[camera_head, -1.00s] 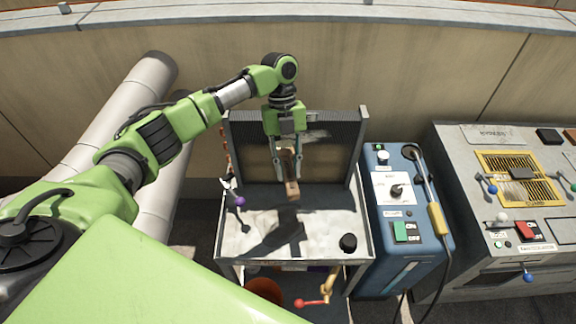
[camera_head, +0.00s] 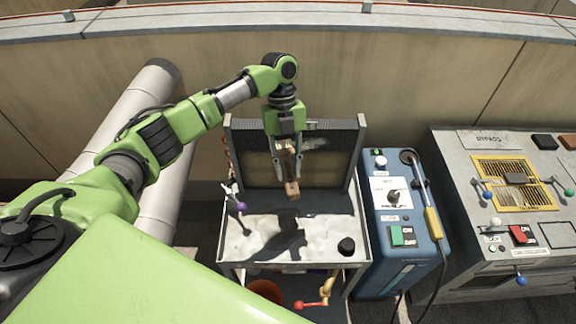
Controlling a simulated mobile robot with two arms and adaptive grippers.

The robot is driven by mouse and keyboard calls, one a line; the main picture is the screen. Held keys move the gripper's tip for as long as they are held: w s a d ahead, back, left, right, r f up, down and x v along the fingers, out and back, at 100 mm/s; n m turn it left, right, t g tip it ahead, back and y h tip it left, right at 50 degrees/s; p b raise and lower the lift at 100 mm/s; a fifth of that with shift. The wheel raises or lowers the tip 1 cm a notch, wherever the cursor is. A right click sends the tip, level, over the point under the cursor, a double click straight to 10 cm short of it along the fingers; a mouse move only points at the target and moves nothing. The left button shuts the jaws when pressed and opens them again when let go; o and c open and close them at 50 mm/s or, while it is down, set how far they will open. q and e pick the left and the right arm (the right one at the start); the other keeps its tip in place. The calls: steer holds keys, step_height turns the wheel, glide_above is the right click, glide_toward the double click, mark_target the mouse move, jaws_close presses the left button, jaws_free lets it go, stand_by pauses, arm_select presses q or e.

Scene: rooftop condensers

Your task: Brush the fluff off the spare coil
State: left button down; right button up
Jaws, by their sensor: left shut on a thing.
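The spare coil (camera_head: 335,165) is the upright dark finned panel in a grey frame at the back of the stand. A pale grey patch of fluff (camera_head: 314,144) shows on its upper part, right of the gripper. My left gripper (camera_head: 287,168) points down in front of the coil and is shut on a brown wooden brush (camera_head: 292,187). The brush hangs below the fingers, above the tray. Whether it touches the coil I cannot tell. The gripper hides part of the coil's middle. My right gripper is not in view.
The tray (camera_head: 262,228) has a pale, uneven surface, a black knob (camera_head: 346,246) and a purple-knobbed lever (camera_head: 241,207). A blue machine (camera_head: 393,225) with a corded yellow-handled tool (camera_head: 432,222) stands right, beside a grey control cabinet (camera_head: 477,224). Pale pipes (camera_head: 145,100) lie left.

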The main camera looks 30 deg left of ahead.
mark_target(289, 187)
arm_select(q)
steer(key=shift+f+b, duration=0.85)
steer(key=shift+f, duration=0.8)
steer(key=shift+w+r+p, duration=0.15)
steer(key=shift+r+p, duration=1.7)
steer(key=shift+r, duration=0.35)
steer(key=shift+f+b, duration=1.25)
steer(key=shift+f, duration=0.9)
steer(key=shift+r+p, duration=1.7)
steer(key=shift+r, duration=0.4)
steer(key=shift+f+b, duration=1.35)
steer(key=shift+f, duration=0.8)
steer(key=shift+r, duration=0.1)
steer(key=shift+r+p, duration=1.75)
steer(key=shift+r, duration=0.35)
steer(key=shift+s+d+r+p, duration=0.1)
steer(key=shift+s+d+p, duration=0.15)
steer(key=shift+s+p, duration=0.4)
steer(key=shift+s+d+p, duration=0.2)
steer(key=shift+s+p, duration=0.25)
steer(key=shift+p, duration=0.25)
steer(key=shift+s+d+p, duration=0.25)
steer(key=shift+s+p, duration=0.2)
steer(key=shift+s, duration=0.05)
steer(key=shift+s+d+p, duration=0.25)
steer(key=shift+s+p, duration=0.15)
steer(key=shift+s, duration=0.1)
